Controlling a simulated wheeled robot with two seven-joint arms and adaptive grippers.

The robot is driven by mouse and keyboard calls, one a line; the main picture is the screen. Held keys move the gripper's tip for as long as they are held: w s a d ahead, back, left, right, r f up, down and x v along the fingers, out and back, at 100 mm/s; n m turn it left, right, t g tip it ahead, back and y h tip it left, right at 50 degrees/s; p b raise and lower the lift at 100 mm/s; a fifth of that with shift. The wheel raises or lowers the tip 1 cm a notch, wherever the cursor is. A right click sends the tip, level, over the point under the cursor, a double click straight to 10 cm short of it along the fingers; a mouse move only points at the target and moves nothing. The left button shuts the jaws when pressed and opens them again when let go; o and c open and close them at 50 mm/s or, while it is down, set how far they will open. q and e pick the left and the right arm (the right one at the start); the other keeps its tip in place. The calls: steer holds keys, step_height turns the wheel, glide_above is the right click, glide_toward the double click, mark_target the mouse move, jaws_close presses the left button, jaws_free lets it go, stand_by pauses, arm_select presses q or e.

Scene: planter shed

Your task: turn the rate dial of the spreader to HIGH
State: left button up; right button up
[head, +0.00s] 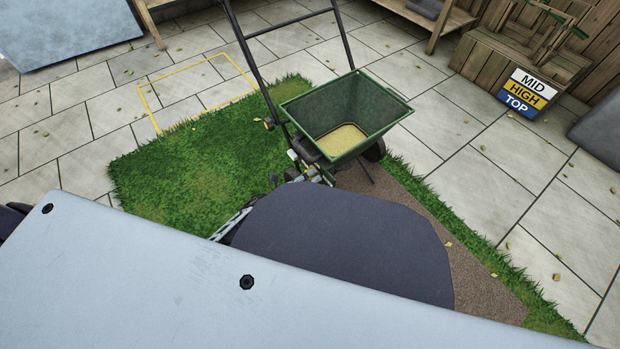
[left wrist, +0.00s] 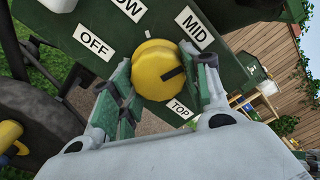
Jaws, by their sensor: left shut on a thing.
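The spreader stands at the middle of the head view, with a green hopper (head: 345,112) holding pale granules. Its yellow rate dial (left wrist: 153,68) shows in the left wrist view on a green panel with labels OFF (left wrist: 95,44), MID (left wrist: 196,30), TOP (left wrist: 180,109) and a partly cut LOW. The dial's black pointer mark is towards the right finger, between MID and TOP. No HIGH label shows; that stretch of the panel is behind the finger. My left gripper (left wrist: 160,60) is shut on the dial, one finger each side. My right gripper is not in view.
Grass (head: 200,165) and paving surround the spreader. A yellow outline marks the paving at left. My own body covers the lower head view.

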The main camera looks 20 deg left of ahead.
arm_select(q)
steer(key=m, duration=0.5)
steer(key=shift+a+f+m, duration=0.1)
steer(key=shift+f+m, duration=0.1)
steer(key=shift+m, duration=0.2)
steer(key=shift+w+m, duration=0.1)
steer(key=shift+m, duration=1.3)
steer(key=o, duration=1)
steer(key=shift+a, duration=0.1)
steer(key=shift+v, duration=6)
